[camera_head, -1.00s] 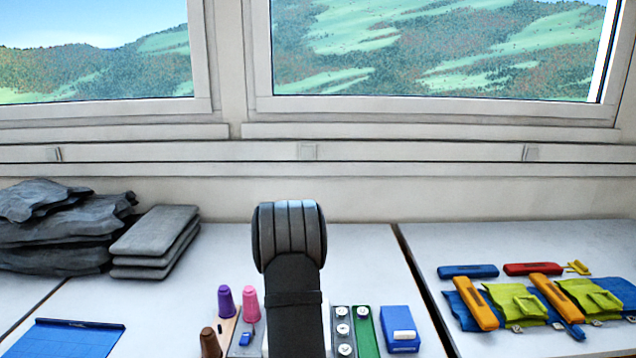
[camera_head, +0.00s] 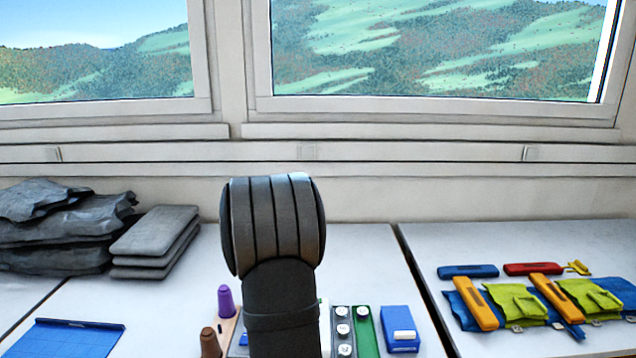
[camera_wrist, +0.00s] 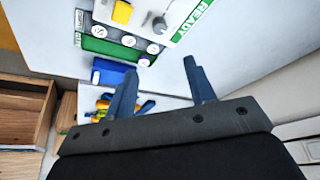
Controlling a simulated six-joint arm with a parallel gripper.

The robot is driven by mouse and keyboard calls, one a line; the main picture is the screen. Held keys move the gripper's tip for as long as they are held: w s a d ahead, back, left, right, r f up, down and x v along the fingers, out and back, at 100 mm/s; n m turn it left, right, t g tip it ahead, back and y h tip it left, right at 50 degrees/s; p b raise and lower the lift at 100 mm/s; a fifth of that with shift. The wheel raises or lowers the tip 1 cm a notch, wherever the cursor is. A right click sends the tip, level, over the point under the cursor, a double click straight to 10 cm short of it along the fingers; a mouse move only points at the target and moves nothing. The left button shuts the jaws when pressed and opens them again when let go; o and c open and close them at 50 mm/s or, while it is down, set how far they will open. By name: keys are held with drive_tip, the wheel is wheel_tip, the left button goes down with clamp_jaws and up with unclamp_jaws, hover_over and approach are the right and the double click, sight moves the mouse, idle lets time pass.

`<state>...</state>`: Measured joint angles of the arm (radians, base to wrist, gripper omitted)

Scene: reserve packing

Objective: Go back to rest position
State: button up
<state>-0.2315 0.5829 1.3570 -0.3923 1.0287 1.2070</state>
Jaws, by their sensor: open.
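My arm rises in the lower middle of the head view and hides part of the table; its fingers do not show there. In the wrist view my gripper (camera_wrist: 160,90) is open, with its two blue fingers apart and nothing between them. Beyond the fingers lie a green strip and a grey strip with round white pieces (camera_wrist: 128,40), a white board with green lettering (camera_wrist: 190,22) and a blue box (camera_wrist: 110,72). The fingers appear apart from these things.
In the head view, a purple cone (camera_head: 225,300) and a brown cone (camera_head: 210,342) stand left of my arm. The blue box (camera_head: 400,328) is to the right. Grey slabs (camera_head: 155,243), dark bags (camera_head: 60,235), a blue mat (camera_head: 66,340) and colourful pouches (camera_head: 520,303) lie around. The back middle table is clear.

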drive_tip(key=x, duration=1.7)
drive_tip(key=shift+w+d+f, duration=0.1)
drive_tip(key=shift+f, duration=0.05)
drive_tip(key=shift+w+d+f, duration=0.1)
drive_tip(key=shift+n+t, duration=0.3)
drive_tip(key=shift+n, duration=0.3)
drive_tip(key=shift+d+n+t+y, duration=0.15)
drive_tip(key=shift+n+y, duration=0.3)
drive_tip(key=shift+n, duration=0.65)
drive_tip(key=shift+a+n+t+y, duration=0.1)
drive_tip(key=shift+n+y, duration=0.4)
drive_tip(key=shift+n, duration=0.6)
drive_tip(key=shift+d+n+t+y, duration=0.15)
drive_tip(key=shift+n+y, duration=0.3)
drive_tip(key=shift+n, duration=0.65)
drive_tip(key=shift+n+y, duration=0.7)
drive_tip(key=shift+n, duration=1.4)
drive_tip(key=shift+d+n+g+y, duration=0.15)
drive_tip(key=shift+n+g+y, duration=0.4)
drive_tip(key=shift+n, duration=1.35)
drive_tip(key=shift+t+y, duration=0.25)
